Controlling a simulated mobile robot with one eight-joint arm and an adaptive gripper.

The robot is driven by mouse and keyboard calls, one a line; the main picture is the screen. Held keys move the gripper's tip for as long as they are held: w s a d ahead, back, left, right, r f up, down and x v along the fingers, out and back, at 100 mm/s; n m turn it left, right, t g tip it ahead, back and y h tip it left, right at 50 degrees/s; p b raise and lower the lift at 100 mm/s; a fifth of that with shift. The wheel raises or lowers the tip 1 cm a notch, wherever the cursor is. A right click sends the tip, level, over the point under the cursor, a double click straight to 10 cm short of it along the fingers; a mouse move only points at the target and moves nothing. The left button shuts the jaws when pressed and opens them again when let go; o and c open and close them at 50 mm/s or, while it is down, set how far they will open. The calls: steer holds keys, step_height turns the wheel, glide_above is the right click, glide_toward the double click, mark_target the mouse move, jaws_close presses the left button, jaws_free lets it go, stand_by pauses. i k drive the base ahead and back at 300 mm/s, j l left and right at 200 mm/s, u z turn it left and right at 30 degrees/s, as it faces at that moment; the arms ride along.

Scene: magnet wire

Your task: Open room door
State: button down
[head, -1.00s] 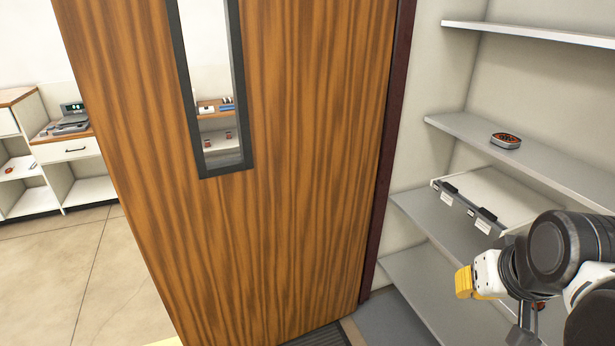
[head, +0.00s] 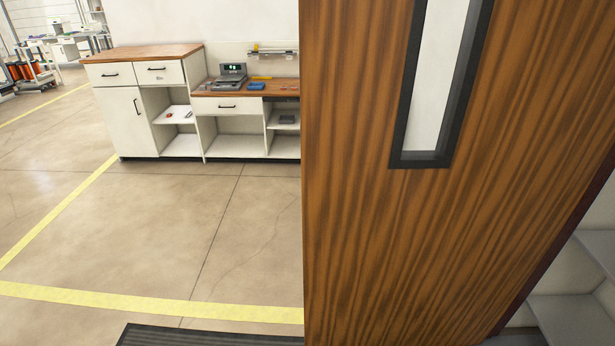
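The room door (head: 390,240) is a brown wood-grain panel filling the right half of the head view. It stands open, with a clear opening to its left that shows the room beyond. A narrow dark-framed window (head: 435,90) is set in its upper part. No handle shows on the visible face. My gripper is out of view now, so whether it touches the door cannot be seen.
The doorway floor (head: 150,220) on the left is free, with yellow floor lines (head: 150,303) and a dark mat (head: 210,335) at the bottom. A white cabinet counter (head: 135,105) stands across the room. Grey shelves (head: 575,320) are at the lower right.

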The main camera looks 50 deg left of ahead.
mark_target(422, 247)
steer(key=j, duration=0.95)
steer(key=j+u, duration=0.1)
steer(key=j, duration=0.85)
steer(key=i+j, duration=0.15)
steer(key=j, duration=0.75)
steer(key=j+u, duration=0.15)
steer(key=j, duration=0.8)
steer(key=i+j, duration=0.65)
steer(key=j+u, duration=0.05)
steer(key=j, duration=0.05)
